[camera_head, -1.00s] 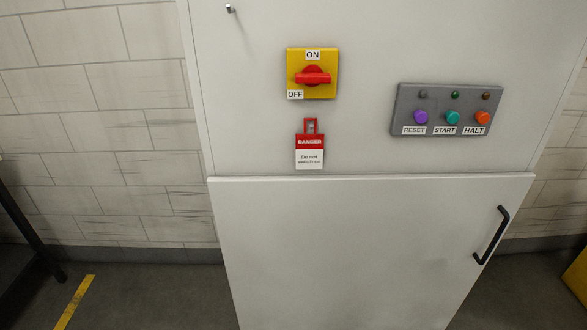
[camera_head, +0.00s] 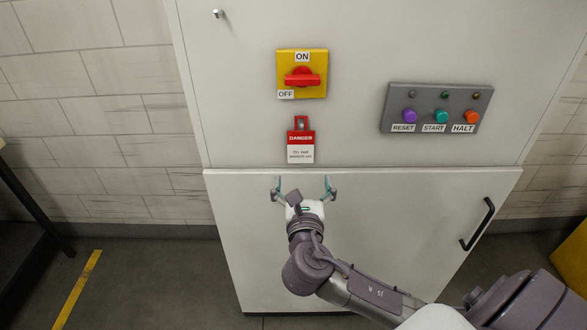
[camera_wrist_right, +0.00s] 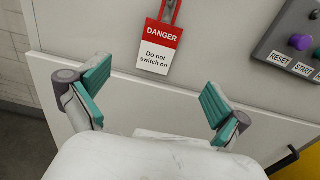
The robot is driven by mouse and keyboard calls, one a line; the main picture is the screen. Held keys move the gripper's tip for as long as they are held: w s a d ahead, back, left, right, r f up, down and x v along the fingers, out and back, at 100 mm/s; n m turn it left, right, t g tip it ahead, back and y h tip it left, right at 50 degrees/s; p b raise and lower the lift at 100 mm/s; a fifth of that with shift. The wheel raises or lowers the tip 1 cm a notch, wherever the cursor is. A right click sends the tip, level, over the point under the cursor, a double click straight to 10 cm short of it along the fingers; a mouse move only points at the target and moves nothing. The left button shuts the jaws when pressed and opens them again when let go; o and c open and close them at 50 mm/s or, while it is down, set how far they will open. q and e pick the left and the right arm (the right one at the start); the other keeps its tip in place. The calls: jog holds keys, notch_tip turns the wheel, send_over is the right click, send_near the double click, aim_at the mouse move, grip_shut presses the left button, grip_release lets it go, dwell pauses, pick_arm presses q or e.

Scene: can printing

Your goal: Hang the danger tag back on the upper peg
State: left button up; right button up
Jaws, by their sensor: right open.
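The red and white danger tag (camera_head: 301,147) hangs on the cabinet front just below the yellow switch plate with its red handle (camera_head: 302,78). The handle lies level. The upper peg (camera_head: 217,13) sticks out bare at the top left of the cabinet. My right gripper (camera_head: 304,183) is open and empty, just below the tag and apart from it. In the right wrist view the tag (camera_wrist_right: 160,46) shows ahead, between and beyond the spread teal fingertips (camera_wrist_right: 154,95). What holds the tag's top is too small to make out. My left gripper is not in view.
A grey panel (camera_head: 436,95) with purple, teal and orange buttons sits right of the switch. The lower cabinet door (camera_head: 390,215) stands out slightly and has a black handle (camera_head: 477,224).

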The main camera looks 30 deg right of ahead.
aim_at(301, 143)
jog(key=p+x, duration=0.2)
jog(key=x, duration=1)
jog(key=shift+d+r+p, duration=0.1)
jog(key=shift+p, duration=0.25)
jog(key=shift+x, duration=0.8)
jog(key=shift+c, duration=0.2)
jog(key=c, duration=1.1)
jog(key=shift+c, duration=0.2)
jog(key=shift+r+p, duration=0.8)
jog(key=shift+p, duration=0.3)
jog(key=shift+s, duration=0.1)
